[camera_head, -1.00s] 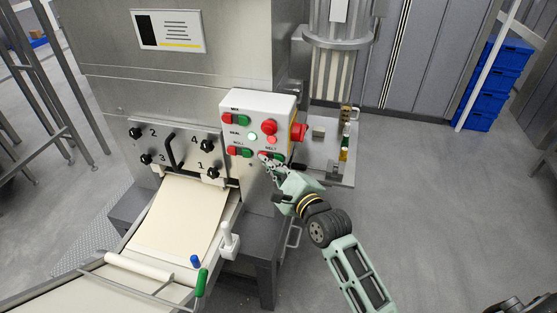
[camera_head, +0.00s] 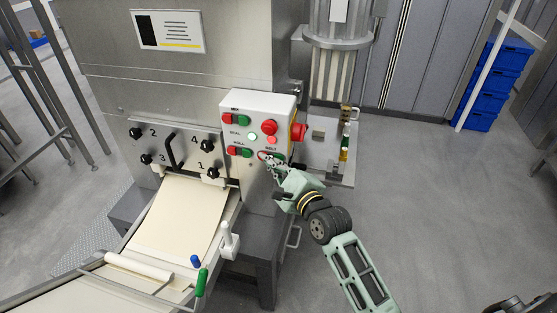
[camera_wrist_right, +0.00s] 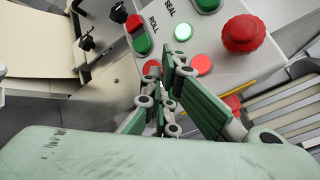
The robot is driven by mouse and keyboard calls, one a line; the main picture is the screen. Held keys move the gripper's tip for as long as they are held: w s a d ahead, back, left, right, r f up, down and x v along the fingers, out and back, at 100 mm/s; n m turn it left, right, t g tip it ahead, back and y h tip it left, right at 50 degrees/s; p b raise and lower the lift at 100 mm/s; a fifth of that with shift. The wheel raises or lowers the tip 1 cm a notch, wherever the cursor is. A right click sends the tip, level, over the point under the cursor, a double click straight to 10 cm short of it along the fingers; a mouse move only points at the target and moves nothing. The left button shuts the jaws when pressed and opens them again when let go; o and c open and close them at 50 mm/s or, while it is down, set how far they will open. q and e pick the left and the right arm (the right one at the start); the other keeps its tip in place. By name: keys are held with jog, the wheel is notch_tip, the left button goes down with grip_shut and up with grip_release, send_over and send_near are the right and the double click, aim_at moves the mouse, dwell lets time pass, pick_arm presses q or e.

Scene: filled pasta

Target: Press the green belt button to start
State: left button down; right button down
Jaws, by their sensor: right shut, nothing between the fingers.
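The white control box (camera_head: 286,103) on the machine carries red and green button pairs, a round red knob and two small lamps. The BELT pair is at its lower right. Its red button (camera_head: 262,155) shows just left of my fingertips, and its green button (camera_head: 280,157) is mostly covered by my fingers. My right gripper (camera_head: 271,161) is shut and empty, with its tips close in front of the BELT pair. In the right wrist view the fingers (camera_wrist_right: 176,68) hide the green button, so contact cannot be told. My left gripper is out of view.
A red side knob (camera_head: 299,132) sticks out right of the box. The ROLL buttons (camera_head: 239,152) lie left of the fingers. A dough sheet (camera_head: 180,215) runs below numbered knobs. Blue crates (camera_head: 491,85) stand far right, with open floor between.

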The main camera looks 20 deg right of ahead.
jog(key=shift+s+a+p, duration=0.45)
jog(key=shift+s+p, duration=0.05)
jog(key=shift+s, duration=0.2)
jog(key=s+a+p, duration=0.1)
jog(key=s, duration=0.1)
jog(key=s+a+p, duration=0.1)
jog(key=s, duration=0.1)
jog(key=shift+a, duration=0.4)
dwell(0.4)
